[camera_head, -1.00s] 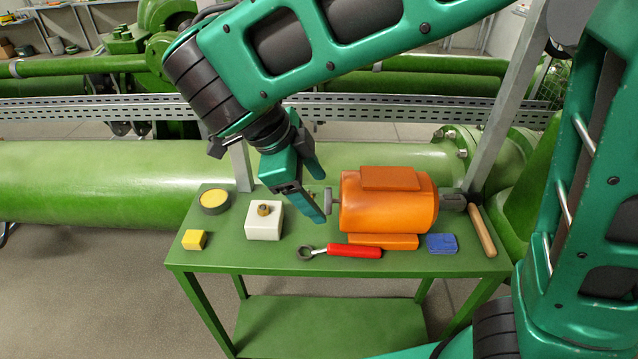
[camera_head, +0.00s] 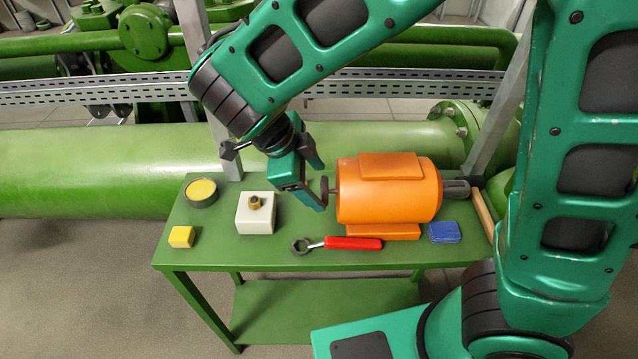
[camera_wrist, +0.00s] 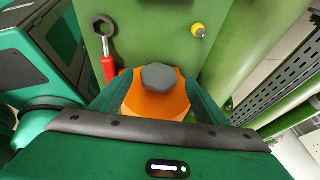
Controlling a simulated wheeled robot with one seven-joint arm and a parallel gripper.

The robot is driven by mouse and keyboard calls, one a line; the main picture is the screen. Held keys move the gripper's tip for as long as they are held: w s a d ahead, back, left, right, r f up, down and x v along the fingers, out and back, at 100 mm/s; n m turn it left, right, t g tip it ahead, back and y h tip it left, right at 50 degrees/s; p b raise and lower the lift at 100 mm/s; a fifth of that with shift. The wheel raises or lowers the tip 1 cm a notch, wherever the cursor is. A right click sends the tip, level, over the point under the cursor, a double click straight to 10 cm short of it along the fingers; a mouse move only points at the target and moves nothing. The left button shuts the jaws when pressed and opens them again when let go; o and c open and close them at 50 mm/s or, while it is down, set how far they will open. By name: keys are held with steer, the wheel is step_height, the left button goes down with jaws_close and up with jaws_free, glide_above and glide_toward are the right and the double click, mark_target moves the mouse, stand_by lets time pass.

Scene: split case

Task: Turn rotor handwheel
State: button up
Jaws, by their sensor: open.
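The orange rotor housing (camera_head: 388,192) sits on the green table (camera_head: 215,225). Its handwheel (camera_head: 324,188), a small dark disc on a short shaft, sticks out of its left end. In the wrist view the handwheel (camera_wrist: 159,77) shows as a grey many-sided disc in front of the orange housing (camera_wrist: 155,103). My gripper (camera_head: 318,186) is open at the left end of the housing, with its fingers on either side of the handwheel. In the wrist view a finger shows left and right of the disc, with gaps. I cannot tell whether either finger touches it.
A red-handled wrench (camera_head: 350,243) lies in front of the housing, a blue block (camera_head: 444,232) to its right. A white block with a brass knob (camera_head: 256,214), a yellow block (camera_head: 181,237) and a round yellow-topped tin (camera_head: 201,192) stand left.

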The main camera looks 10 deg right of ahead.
mark_target(329, 191)
steer(key=shift+x, duration=1.2)
steer(key=shift+c, duration=0.7)
steer(key=c, duration=0.9)
steer(key=shift+w+g, duration=0.1)
steer(key=shift+g, duration=0.3)
